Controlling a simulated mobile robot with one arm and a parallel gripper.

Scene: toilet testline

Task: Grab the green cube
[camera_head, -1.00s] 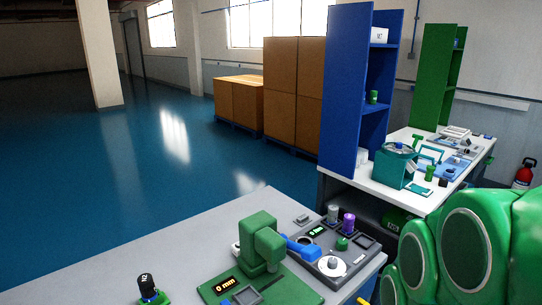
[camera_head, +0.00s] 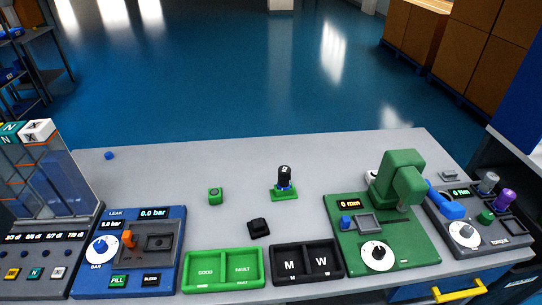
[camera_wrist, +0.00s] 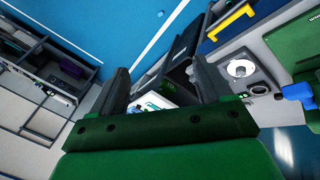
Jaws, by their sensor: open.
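The small green cube (camera_head: 215,196) sits on the grey table left of the middle in the head view, with a dark mark on its top. It stands apart from the other items. My gripper (camera_wrist: 160,76) shows in the wrist view, with two dark fingers spread apart on a green mount. It is open, with nothing held between its fingers. My gripper is not in the head view, and I do not make out the cube in the wrist view.
Near the cube are a black block (camera_head: 258,228), a black-topped part on a green base (camera_head: 284,184) and a green GOOD/FAULT tray (camera_head: 223,269). A blue leak tester (camera_head: 169,255) and a green press (camera_head: 398,177) flank them. The table's back strip is mostly clear.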

